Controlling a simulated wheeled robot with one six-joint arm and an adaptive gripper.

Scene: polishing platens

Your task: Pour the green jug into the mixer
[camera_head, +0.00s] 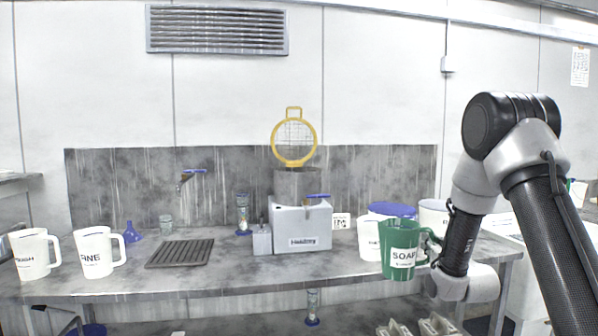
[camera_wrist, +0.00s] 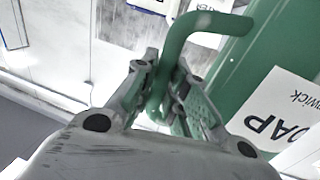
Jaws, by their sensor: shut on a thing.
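The green jug (camera_head: 400,262), labelled SOAP, is upright at the right front of the bench; I cannot tell whether its base touches the bench. My gripper (camera_wrist: 165,80) is shut on the green jug's handle (camera_wrist: 180,38), with a finger on each side. In the head view the gripper is largely hidden by the jug and my wrist. The mixer (camera_head: 300,237) stands left of the jug at the middle of the bench, a pale box with a grey metal bowl (camera_head: 297,185) on top. Its round yellow mesh guard (camera_head: 294,162) stands raised above the bowl. The bowl's inside is hidden.
A white jug (camera_head: 368,240) and a blue-lidded container stand just behind the green jug. White jugs (camera_head: 37,262) (camera_head: 97,260), a dark drain grate (camera_head: 181,253) and a blue funnel (camera_head: 131,233) are on the left. The bench front before the mixer is clear.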

